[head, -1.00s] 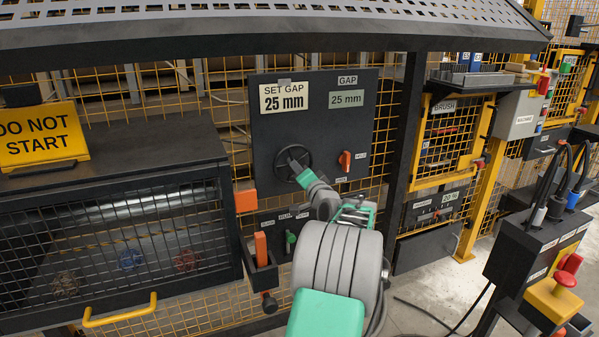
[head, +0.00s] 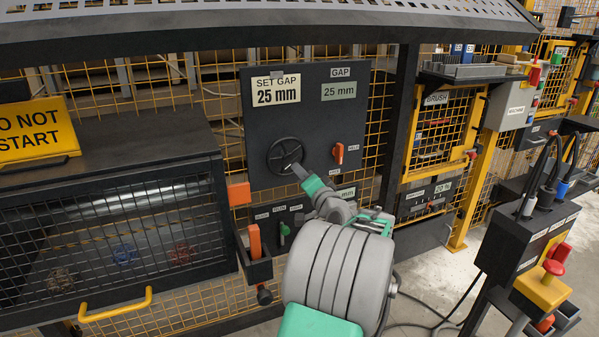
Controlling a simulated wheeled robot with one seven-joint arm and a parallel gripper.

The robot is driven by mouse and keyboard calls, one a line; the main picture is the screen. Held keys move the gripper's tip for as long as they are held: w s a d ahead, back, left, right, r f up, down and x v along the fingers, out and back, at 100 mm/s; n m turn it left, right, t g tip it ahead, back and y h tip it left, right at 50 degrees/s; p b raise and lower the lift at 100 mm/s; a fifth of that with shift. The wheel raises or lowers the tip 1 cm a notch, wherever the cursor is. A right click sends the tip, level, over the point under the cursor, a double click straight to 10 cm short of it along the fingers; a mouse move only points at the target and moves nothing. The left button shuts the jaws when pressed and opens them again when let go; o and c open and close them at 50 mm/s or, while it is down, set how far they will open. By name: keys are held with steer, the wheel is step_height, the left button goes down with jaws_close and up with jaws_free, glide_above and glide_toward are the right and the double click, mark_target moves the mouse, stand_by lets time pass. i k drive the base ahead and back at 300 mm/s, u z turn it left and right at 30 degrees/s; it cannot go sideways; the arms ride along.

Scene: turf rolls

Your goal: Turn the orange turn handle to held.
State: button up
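The orange turn handle (head: 338,153) is on the dark gap panel (head: 258,140), right of the black handwheel (head: 286,155). It stands roughly upright. One small label is at its right and another below it; both are too small to read surely. My gripper (head: 299,171) is in front of the handwheel's lower right edge, left of and below the orange handle and apart from it. The gripper's fingers overlap in this view, so their opening is hidden. Whether the tip touches the wheel is unclear.
The panel's card says set gap 25 mm, and the gap display (head: 338,89) reads 25 mm. An orange lever (head: 255,241) and a green lever (head: 284,232) are below. A dark post (head: 399,130) stands right of the panel. A mesh-fronted box (head: 110,240) is left.

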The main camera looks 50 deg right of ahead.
mark_target(338, 152)
steer(key=k, duration=1)
